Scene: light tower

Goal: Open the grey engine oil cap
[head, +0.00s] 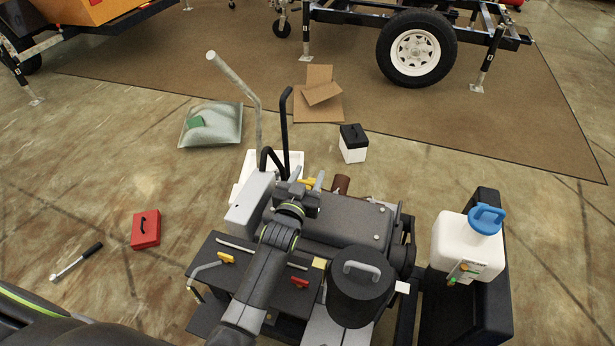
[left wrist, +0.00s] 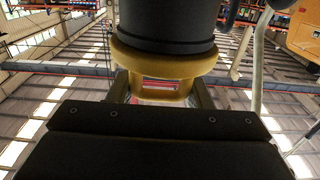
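A black engine (head: 340,225) stands in front of me. On its near right sits a black round drum (head: 361,293) with a grey loop handle (head: 362,268) on top; this looks like the grey cap, but I cannot be sure. My left gripper (head: 308,181) is beyond it to the left, over the engine's far side. In the left wrist view its fingers (left wrist: 161,92) stand on either side of a yellow part (left wrist: 155,58) below a black cylinder (left wrist: 166,25). I cannot tell whether they press on it. My right gripper is not in view.
A white jug (head: 465,250) with a blue handled cap (head: 487,218) stands on the right. A red box (head: 145,229) and a wrench-like tool (head: 76,262) lie on the left floor. A grey tray (head: 222,128), cardboard (head: 318,110) and a black-and-white box (head: 353,144) lie beyond.

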